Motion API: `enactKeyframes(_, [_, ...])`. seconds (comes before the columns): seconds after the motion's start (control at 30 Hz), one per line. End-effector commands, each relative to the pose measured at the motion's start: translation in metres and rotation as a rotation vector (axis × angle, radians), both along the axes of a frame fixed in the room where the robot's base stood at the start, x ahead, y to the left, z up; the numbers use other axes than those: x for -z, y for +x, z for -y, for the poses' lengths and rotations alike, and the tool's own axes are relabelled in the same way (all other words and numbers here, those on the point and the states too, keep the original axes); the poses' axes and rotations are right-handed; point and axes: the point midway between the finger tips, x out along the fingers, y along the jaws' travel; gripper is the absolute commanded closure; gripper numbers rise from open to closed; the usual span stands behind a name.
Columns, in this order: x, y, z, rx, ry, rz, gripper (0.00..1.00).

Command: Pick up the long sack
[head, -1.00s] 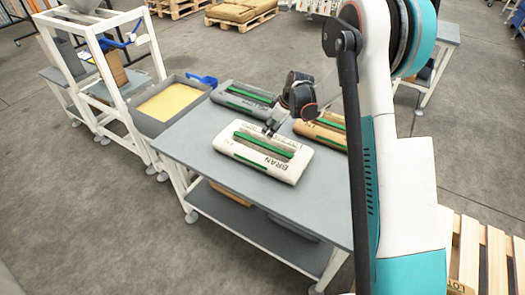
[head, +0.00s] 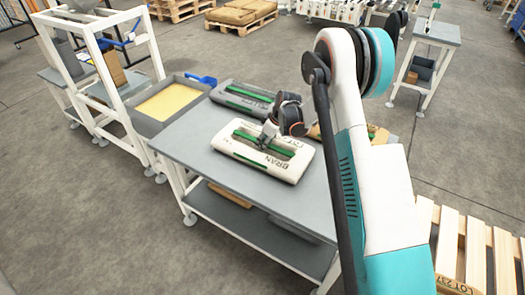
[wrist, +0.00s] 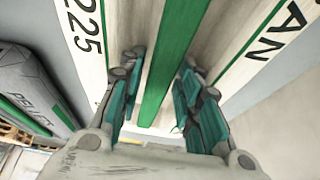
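A white sack marked BRAN (head: 240,150), with green stripes and two long recesses beside a raised middle strip, lies flat on the grey table. In the wrist view the sack (wrist: 255,50) fills most of the picture. My gripper (head: 265,143) points down at the middle of this sack. In the wrist view its fingers (wrist: 163,68) stand apart on either side of the green-striped middle strip, with visible gaps beside it. A grey sack (head: 238,95) lies behind; its PELLET lettering shows in the wrist view (wrist: 35,85). A tan sack (head: 314,132) is partly hidden behind my arm.
A grey tray of yellow material (head: 170,103) stands at the table's left end, beside a white frame (head: 95,60). The table (head: 200,160) is bare along its front. A wooden pallet (head: 465,240) lies at the right.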

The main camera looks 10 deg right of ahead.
Motion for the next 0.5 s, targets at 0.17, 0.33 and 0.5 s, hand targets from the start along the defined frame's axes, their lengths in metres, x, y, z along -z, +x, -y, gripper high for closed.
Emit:
enactKeyframes(0.17, [-0.0012,-0.0002,0.0001,0.000,0.000,0.000,0.80])
enactKeyframes(0.33, [-0.0013,-0.0003,0.0000,0.000,0.000,0.000,1.00])
enactKeyframes(0.5, [-0.0032,0.0000,-0.0003,0.001,0.002,0.001,1.00])
